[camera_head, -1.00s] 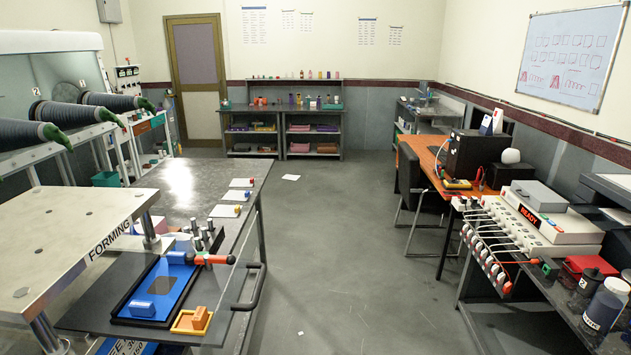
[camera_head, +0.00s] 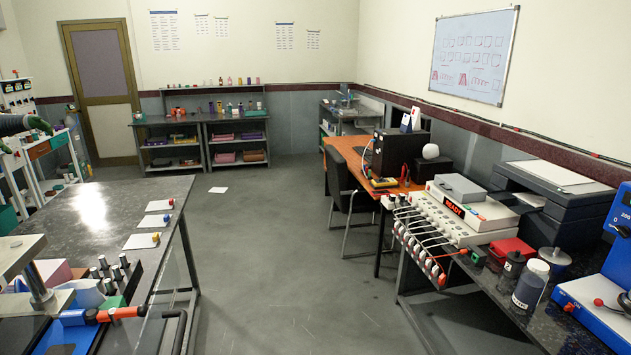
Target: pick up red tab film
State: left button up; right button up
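The nearer sheet (camera_head: 140,241) has a tab that looks yellowish. Neither of my grippers shows in the head view.
The dark table (camera_head: 88,210) carries several small vials (camera_head: 118,270) and a red-handled lever (camera_head: 122,312) near me. Open grey floor (camera_head: 265,260) lies to its right. A bench with a channel tester (camera_head: 460,212) and bottles (camera_head: 530,285) stands at the right. A chair (camera_head: 343,188) stands by the orange desk.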

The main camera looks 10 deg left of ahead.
aim_at(168, 204)
jog(key=i+u, duration=0.3)
jog(key=i, duration=0.45)
jog(key=i+l+u, duration=0.1)
jog(key=i+u, duration=0.25)
jog(key=i, duration=0.4)
jog(key=i+u, duration=0.25)
jog(key=i, duration=0.55)
jog(key=i+l+u, duration=0.2)
jog(key=i, duration=0.65)
jog(key=i+u, duration=0.45)
jog(key=i+l+u, duration=0.1)
jog(key=i+u, duration=0.35)
jog(key=k, duration=0.1)
